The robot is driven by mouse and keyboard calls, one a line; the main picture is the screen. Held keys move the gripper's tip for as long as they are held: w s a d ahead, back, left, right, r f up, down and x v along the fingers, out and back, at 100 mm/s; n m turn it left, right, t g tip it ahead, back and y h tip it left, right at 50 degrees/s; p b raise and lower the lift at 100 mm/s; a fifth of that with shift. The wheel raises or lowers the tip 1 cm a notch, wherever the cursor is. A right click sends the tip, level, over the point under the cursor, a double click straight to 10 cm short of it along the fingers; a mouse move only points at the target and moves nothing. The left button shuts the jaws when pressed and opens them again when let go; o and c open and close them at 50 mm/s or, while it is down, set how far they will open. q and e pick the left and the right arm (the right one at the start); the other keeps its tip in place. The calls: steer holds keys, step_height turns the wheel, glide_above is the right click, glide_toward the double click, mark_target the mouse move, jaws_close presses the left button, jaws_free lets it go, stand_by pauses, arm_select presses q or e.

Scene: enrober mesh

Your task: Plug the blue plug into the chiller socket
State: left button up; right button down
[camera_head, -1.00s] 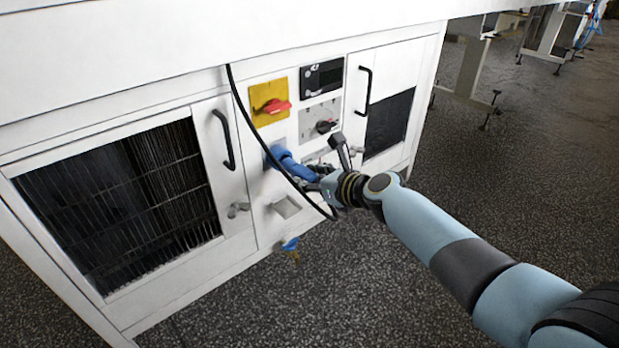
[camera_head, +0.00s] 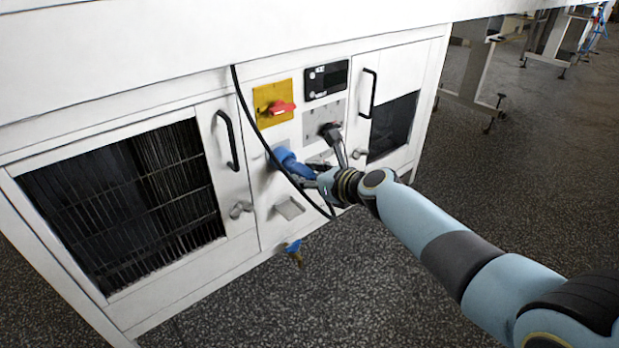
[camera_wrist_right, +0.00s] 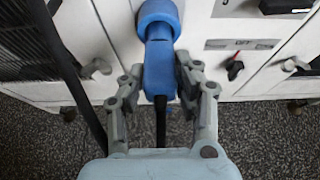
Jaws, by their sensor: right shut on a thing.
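The blue plug (camera_wrist_right: 158,72) stands between the fingers of my right gripper (camera_wrist_right: 160,78), which is shut on it. A black cable trails from its near end. In the head view the blue plug (camera_head: 297,169) points at the machine panel, in line with the blue chiller socket (camera_head: 281,156). A wider blue collar (camera_wrist_right: 158,14) meets the plug's far end in the right wrist view. I cannot tell whether it belongs to plug or socket, nor how deep the plug sits. My right gripper (camera_head: 309,181) is partly hidden by its wrist. My left gripper is not in view.
The white machine cabinet (camera_head: 150,280) carries a yellow plate with a red switch (camera_head: 279,107), a black display (camera_head: 327,79) and door handles. A black cable (camera_head: 252,115) hangs across the panel. A blue-handled valve (camera_head: 293,247) sits lower down. Open floor lies right.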

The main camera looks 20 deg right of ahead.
steer(key=shift+w+a, duration=0.3)
steer(key=shift+w, duration=0.65)
steer(key=c, duration=0.9)
jaws_free()
steer(key=shift+s, duration=0.1)
steer(key=shift+s+d, duration=0.1)
steer(key=shift+s, duration=0.15)
steer(key=v, duration=1.1)
steer(key=shift+s+r, duration=0.15)
steer(key=shift+r, duration=0.05)
